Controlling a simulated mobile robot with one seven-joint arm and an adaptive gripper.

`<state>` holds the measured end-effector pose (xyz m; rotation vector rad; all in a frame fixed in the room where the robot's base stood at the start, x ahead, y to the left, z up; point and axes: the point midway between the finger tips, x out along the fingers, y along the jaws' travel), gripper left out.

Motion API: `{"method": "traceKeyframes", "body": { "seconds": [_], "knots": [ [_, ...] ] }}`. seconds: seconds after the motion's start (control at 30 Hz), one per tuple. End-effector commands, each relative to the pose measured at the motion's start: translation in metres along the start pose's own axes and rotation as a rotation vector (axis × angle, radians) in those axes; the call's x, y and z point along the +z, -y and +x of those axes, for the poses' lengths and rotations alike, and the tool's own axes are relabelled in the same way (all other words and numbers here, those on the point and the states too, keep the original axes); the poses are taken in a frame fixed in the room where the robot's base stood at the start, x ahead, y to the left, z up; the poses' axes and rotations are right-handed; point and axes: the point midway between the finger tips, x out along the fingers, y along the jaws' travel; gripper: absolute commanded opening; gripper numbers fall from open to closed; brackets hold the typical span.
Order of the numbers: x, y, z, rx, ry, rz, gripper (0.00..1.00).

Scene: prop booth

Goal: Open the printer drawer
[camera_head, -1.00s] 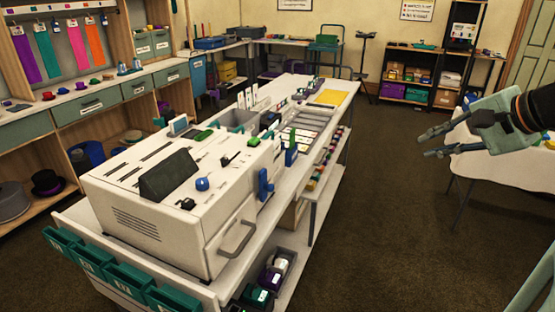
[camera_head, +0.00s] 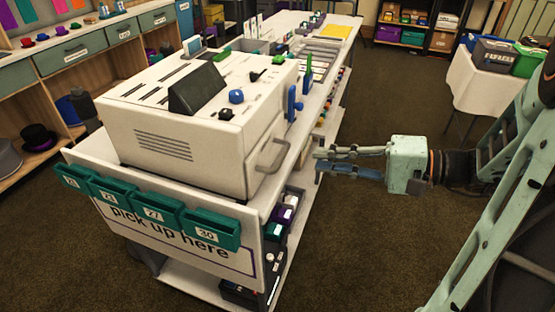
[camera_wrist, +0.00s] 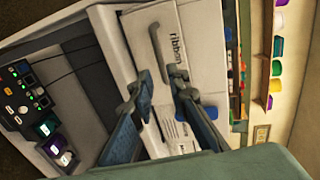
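The white printer (camera_head: 190,135) stands on the near end of a long bench. Its drawer front (camera_head: 262,160), on the side facing my arm, carries a grey bar handle (camera_head: 272,156) and appears closed. In the wrist view the drawer front (camera_wrist: 193,50) reads "ribbon", and its handle (camera_wrist: 156,52) lies beyond my fingertips. My gripper (camera_head: 318,160) is open and empty, to the right of the handle and pointing at it, with a gap between. Both fingers (camera_wrist: 161,78) show apart in the wrist view.
Teal numbered bins (camera_head: 155,206) hang on the bench's near end above a "pick up here" sign. A blue lever (camera_head: 292,103) stands beside the printer. Small bins (camera_head: 285,212) sit on a shelf below the drawer side. The carpet (camera_head: 355,235) right of the bench is clear.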

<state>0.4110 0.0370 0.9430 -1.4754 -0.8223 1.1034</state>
Motion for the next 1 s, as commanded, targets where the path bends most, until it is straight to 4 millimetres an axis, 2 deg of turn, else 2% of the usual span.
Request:
{"method": "traceKeyframes", "body": {
  "seconds": [0.5,0.7,1.0],
  "knots": [
    [0.0,-0.001,0.087,0.003,0.002,0.0,0.16],
    [0.0,-0.001,0.101,0.004,0.0,0.001,0.16],
    [0.0,0.0,0.102,0.004,0.0,0.001,0.13]
  ]
}}
